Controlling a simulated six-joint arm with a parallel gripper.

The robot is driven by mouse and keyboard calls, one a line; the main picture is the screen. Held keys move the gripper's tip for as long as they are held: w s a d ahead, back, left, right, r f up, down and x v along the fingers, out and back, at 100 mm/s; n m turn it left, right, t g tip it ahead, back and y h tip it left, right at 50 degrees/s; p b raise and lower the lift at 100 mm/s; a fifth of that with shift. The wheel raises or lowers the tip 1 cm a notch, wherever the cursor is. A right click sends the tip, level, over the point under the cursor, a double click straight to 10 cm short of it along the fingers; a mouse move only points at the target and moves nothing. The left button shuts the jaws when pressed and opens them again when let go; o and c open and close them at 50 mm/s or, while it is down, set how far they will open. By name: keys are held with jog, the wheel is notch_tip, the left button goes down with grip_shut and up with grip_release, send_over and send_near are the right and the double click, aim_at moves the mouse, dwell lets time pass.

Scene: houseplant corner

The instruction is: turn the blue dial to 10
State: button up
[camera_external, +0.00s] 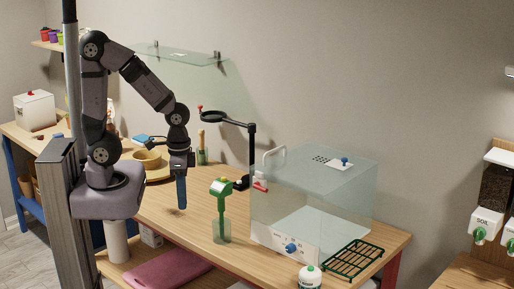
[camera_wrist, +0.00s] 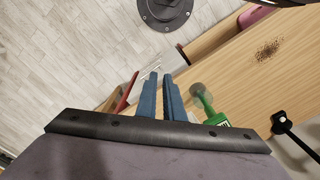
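The blue dial (camera_external: 291,248) is on the white front panel of the clear glass box (camera_external: 340,195), in the external view. Its setting and any numbers around it are too small to read. Another small blue knob (camera_external: 344,160) is on the box's top. My gripper (camera_external: 181,206) points down above the wooden bench, left of the box and well apart from the dial. In the wrist view its two blue fingers (camera_wrist: 161,76) have a narrow gap between them, with nothing held. The dial is not in the wrist view.
A green spray-like tool (camera_external: 221,200) stands in a clear holder between my gripper and the box. A black stand with a ring (camera_external: 252,150) rises behind it. A green rack (camera_external: 353,260) and a white bottle (camera_external: 310,277) are by the box's front right.

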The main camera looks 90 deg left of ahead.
jog(key=o, duration=0.5)
jog(key=shift+f, duration=0.15)
jog(key=shift+o, duration=1.1)
notch_tip(320, 180, down, 9)
jog(key=s+d+m+g+b, duration=0.1)
jog(key=s+d+g+b, duration=0.1)
jog(key=b, duration=0.3)
jog(key=shift+s+b, duration=0.3)
jog(key=shift+s, duration=0.1)
jog(key=w+d+f+m+y+b, duration=0.1)
jog(key=w+f+b, duration=0.2)
jog(key=w+f, duration=0.25)
jog(key=w+d+f+m+b, duration=0.1)
jog(key=w+d+f+b, duration=0.1)
jog(key=w+f, duration=0.3)
jog(key=w, duration=0.4)
jog(key=w+n+t+y, duration=0.1)
jog(key=w, duration=0.4)
jog(key=w+r+t+b, duration=0.1)
jog(key=w, duration=0.3)
jog(key=shift+w+d+y, duration=0.2)
jog(key=shift+w+y, duration=0.1)
jog(key=shift+w, duration=0.05)
jog(key=w+a+r+n+t+y, duration=0.1)
jog(key=w+a+r+n+t, duration=0.1)
jog(key=w+r+n, duration=0.6)
jog(key=shift+w+a+n+y, duration=0.25)
jog(key=shift+a+n+y, duration=0.2)
jog(key=shift+n, duration=0.75)
